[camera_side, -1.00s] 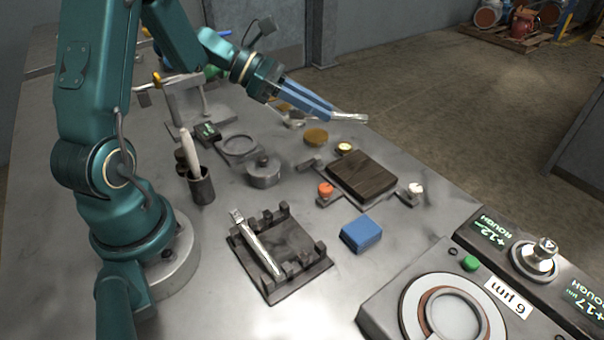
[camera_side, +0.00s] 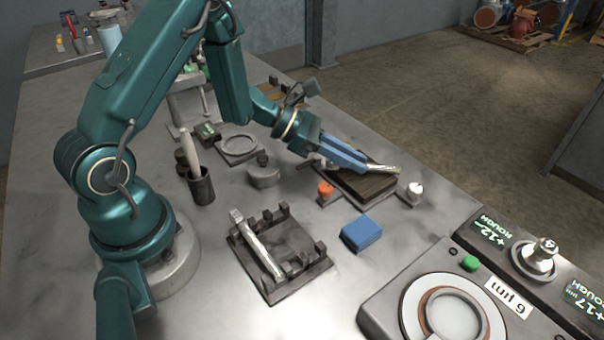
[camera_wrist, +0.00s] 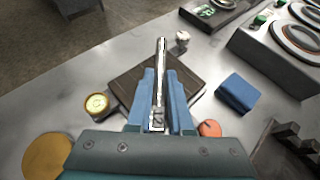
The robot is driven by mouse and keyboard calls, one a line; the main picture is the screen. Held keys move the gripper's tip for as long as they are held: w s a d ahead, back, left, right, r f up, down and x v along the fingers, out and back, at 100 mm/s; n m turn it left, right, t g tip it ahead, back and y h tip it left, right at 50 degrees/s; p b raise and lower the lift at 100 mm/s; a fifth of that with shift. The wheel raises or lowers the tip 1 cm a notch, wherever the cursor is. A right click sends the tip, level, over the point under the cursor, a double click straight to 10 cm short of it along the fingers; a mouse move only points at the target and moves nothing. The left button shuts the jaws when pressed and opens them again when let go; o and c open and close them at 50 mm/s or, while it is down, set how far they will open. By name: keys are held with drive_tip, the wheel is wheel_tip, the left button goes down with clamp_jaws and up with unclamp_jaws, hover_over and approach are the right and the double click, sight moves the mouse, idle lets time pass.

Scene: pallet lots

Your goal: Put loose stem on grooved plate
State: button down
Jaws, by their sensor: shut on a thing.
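My gripper (camera_side: 358,163) is shut on a slim, shiny metal stem (camera_side: 386,169), which sticks out past the blue fingers. The stem also shows between the fingers (camera_wrist: 160,85) in the wrist view, pointing away from the wrist. It lies over a dark brown square plate (camera_side: 368,187), seen also in the wrist view (camera_wrist: 130,84); I take this for the grooved plate, though its grooves are not clear. Whether the stem touches the plate cannot be told. A second metal stem (camera_side: 262,250) lies in a dark notched rack (camera_side: 292,240) nearer the side camera.
An orange knob (camera_side: 325,189) and a white knob (camera_side: 415,189) stand at the plate's corners; a brass knob (camera_wrist: 97,104) is beside it. A blue block (camera_side: 361,234) and a gauge unit (camera_side: 385,305) are nearby. A dark cup (camera_side: 201,187) stands near my base.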

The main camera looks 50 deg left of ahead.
drive_tip(key=shift+f, duration=0.1)
drive_tip(key=c, duration=1.2)
unclamp_jaws()
drive_tip(key=shift+f, duration=0.15)
drive_tip(key=shift+c, duration=0.2)
drive_tip(key=o, duration=0.4)
